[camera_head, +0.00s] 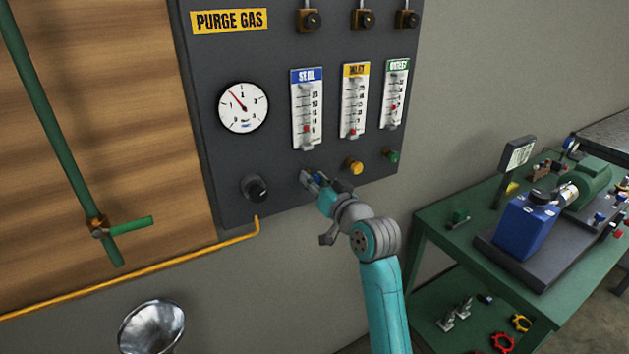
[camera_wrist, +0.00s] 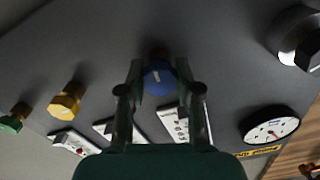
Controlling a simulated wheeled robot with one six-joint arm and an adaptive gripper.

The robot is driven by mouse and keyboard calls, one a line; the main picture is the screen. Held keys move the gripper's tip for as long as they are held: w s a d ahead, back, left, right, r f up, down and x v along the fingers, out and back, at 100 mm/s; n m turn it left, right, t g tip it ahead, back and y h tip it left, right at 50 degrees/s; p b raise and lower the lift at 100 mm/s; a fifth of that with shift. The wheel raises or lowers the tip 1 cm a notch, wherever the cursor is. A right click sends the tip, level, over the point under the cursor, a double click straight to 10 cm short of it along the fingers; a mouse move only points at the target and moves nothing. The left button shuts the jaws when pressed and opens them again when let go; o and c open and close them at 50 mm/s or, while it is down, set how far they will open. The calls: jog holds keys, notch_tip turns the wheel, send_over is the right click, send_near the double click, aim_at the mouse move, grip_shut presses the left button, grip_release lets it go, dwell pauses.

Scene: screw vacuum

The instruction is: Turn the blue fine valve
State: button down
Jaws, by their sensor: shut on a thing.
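The blue fine valve (camera_wrist: 160,80) is a round blue knob with a pale line on its face. It sits on the dark purge gas panel (camera_head: 235,55), below the flow meter labelled SEAL (camera_head: 307,110). My gripper (camera_head: 312,178) is at the panel with its fingers around the knob. In the wrist view, the fingers of my gripper (camera_wrist: 160,88) stand on both sides of the blue knob, shut on it. In the head view only a little blue of the knob (camera_head: 318,178) shows; the gripper hides most of it.
To its right are a yellow knob (camera_head: 355,167) and a green knob (camera_head: 392,156). A black knob (camera_head: 255,188) and a gauge (camera_head: 243,108) are to its left. A green table (camera_head: 450,250) with a blue and green pump (camera_head: 527,225) stands right.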

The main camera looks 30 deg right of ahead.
jog(key=m, duration=0.3)
jog(key=shift+m, duration=0.4)
jog(key=shift+d+m, duration=0.1)
jog(key=shift+m, duration=1.8)
jog(key=c, duration=0.8)
grip_release()
jog(key=s, duration=1.2)
